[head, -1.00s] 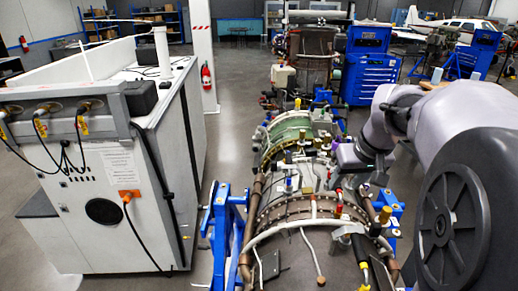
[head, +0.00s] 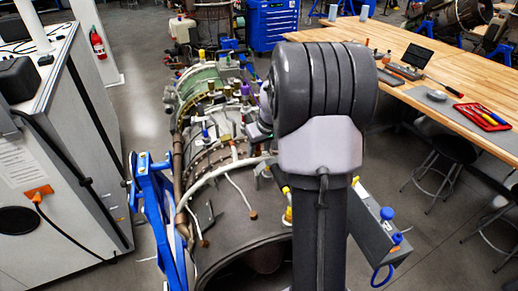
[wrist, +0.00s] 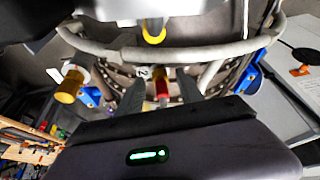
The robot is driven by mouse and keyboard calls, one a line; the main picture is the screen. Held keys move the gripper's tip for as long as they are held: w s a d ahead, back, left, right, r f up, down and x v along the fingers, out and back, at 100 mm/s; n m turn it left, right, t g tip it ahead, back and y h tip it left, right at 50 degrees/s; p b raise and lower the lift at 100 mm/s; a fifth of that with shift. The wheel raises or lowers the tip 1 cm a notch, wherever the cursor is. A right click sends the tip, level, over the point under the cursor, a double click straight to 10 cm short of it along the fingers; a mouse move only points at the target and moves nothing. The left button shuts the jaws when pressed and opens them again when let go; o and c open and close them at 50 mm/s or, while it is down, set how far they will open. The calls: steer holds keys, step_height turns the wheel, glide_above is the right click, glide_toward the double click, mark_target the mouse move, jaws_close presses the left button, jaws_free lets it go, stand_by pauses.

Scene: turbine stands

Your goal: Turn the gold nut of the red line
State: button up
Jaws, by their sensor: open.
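In the wrist view a short red fitting (wrist: 162,89) with a pale stub above it lies between the fingertips of my gripper (wrist: 160,80). The fingers are apart, one to each side of it; I cannot tell whether either touches it. A gold nut on the red line is not clearly distinguishable there. A larger gold fitting (wrist: 69,88) with a white end stands to the left, and a yellow one (wrist: 153,32) at the top. In the head view the turbine engine (head: 235,232) is partly covered by my arm, which hides my gripper and the red fitting.
A pale curved pipe (wrist: 200,53) crosses the wrist view close above the fingers. A blue stand (head: 155,205) holds the engine's left side. A wooden workbench (head: 440,75) with a red tray (head: 482,117) and stools stands at right. A white cabinet (head: 90,150) is at left; floor shows between.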

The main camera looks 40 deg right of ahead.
steer(key=shift+w+f, duration=0.1)
steer(key=shift+f, duration=0.1)
jaws_close()
stand_by(0.3)
